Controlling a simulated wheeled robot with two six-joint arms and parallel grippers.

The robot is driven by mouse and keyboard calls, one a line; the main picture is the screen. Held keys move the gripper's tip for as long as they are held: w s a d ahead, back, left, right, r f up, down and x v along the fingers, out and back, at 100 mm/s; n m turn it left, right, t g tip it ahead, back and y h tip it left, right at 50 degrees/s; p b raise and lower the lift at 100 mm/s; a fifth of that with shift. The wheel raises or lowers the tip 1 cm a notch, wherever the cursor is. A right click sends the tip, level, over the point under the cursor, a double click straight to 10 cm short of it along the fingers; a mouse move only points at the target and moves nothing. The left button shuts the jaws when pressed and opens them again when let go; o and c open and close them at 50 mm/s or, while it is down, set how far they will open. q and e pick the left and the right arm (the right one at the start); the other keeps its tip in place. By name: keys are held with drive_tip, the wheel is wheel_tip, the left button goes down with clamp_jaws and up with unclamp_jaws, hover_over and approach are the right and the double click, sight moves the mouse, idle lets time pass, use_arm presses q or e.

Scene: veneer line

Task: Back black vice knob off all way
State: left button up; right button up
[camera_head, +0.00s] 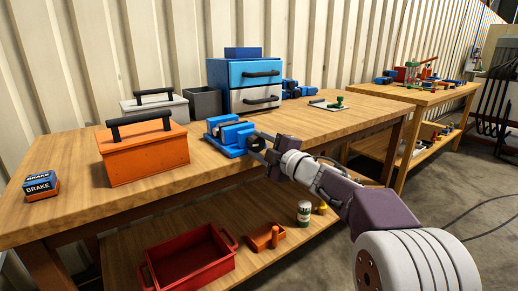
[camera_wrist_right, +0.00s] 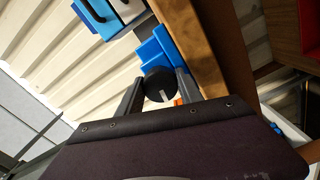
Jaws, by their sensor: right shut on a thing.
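The blue vice (camera_head: 231,134) sits at the front edge of the wooden bench, and part of it shows in the right wrist view (camera_wrist_right: 156,50). Its round black knob (camera_wrist_right: 158,84) has a pale mark on its face and lies between the two fingers of my right gripper (camera_wrist_right: 160,90). In the head view my right gripper (camera_head: 265,152) reaches the knob side of the vice from the right and hides most of the knob. The right gripper is shut on the knob. My left gripper is not in the head view.
An orange toolbox (camera_head: 146,157) stands left of the vice, with a brake box (camera_head: 40,187) farther left. A blue drawer cabinet (camera_head: 243,74) and a grey bin (camera_head: 203,103) stand behind. A red tray (camera_head: 190,262) lies on the lower shelf. Bare bench top lies right of the vice.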

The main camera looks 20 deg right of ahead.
drive_tip(key=n+b, duration=0.2)
drive_tip(key=n, duration=0.3)
drive_tip(key=shift+f+n, duration=0.15)
drive_tip(key=shift+n, duration=0.25)
drive_tip(key=n+b, duration=0.2)
drive_tip(key=n, duration=0.2)
drive_tip(key=n+b, duration=0.2)
drive_tip(key=n, duration=0.2)
drive_tip(key=shift+a+n, duration=0.1)
drive_tip(key=shift+n, duration=0.3)
drive_tip(key=shift+n+b, duration=1.1)
drive_tip(key=shift+n, duration=1.1)
drive_tip(key=shift+r, duration=0.2)
drive_tip(key=o, duration=1.4)
